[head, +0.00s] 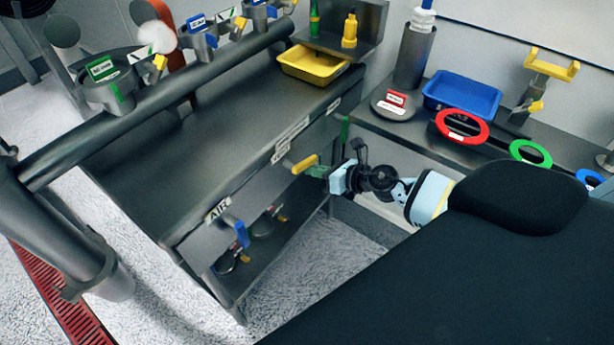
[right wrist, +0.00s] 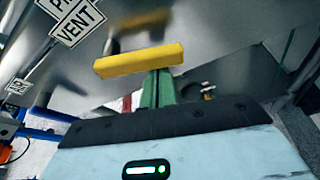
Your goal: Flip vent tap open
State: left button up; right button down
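The yellow tap handle (head: 304,164) sticks out from the front panel of the dark metal bench. In the right wrist view the yellow handle (right wrist: 138,60) is a bar lying nearly level below a white VENT label (right wrist: 76,20). My right gripper (head: 318,171) is at the handle's right end in the head view. In the right wrist view its green fingers (right wrist: 157,88) are together, with their tips at the handle's lower edge. I cannot tell whether they touch it. The tap's body is mostly hidden. My left gripper is not in view.
A blue tap handle (head: 241,233) sits lower left, by an AIR label (head: 218,208). A yellow tray (head: 313,66) stands on the bench's back end. A blue tray (head: 462,96) and red ring (head: 461,126) are on the right-hand counter. The floor (head: 330,250) in front is clear.

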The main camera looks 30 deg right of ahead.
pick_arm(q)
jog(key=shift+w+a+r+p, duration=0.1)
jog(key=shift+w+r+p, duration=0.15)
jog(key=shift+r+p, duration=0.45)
pick_arm(e)
jog(key=shift+w+d+r+n+h, duration=0.15)
jog(key=shift+d+r+n, duration=0.1)
jog(key=shift+r, duration=0.2)
jog(key=shift+w+d+r+n+h, duration=0.15)
jog(key=shift+d+r, duration=0.1)
jog(key=shift+r, duration=0.15)
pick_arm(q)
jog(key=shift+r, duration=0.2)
pick_arm(e)
jog(key=shift+s+r, duration=0.1)
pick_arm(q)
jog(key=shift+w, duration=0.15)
pick_arm(e)
jog(key=shift+d+r, duration=0.1)
